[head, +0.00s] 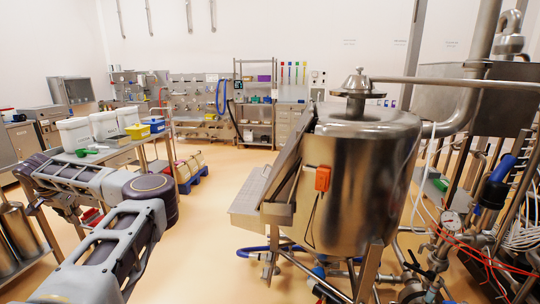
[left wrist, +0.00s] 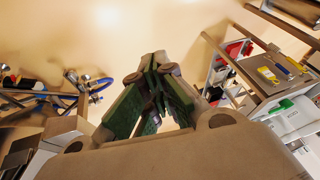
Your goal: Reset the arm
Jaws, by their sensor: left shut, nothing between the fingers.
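My left arm (head: 110,240) comes in from the left in the head view, bent at the elbow, with its forearm running down to the bottom edge. The left gripper itself is not clearly seen there. In the left wrist view my left gripper (left wrist: 155,65) has its green-padded fingers together at the tips, with nothing between them, over bare floor. My right arm and right gripper are not in view. The powder hopper (head: 365,180) is a large steel vessel right of centre, apart from my left arm.
A steel table (head: 120,148) with white bins (head: 75,133) and a green scoop (head: 85,152) stands behind my left arm. Pipes, valves and a gauge (head: 452,220) crowd the right. Open floor (head: 195,240) lies between my arm and the hopper. Shelves (head: 255,100) stand at the back.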

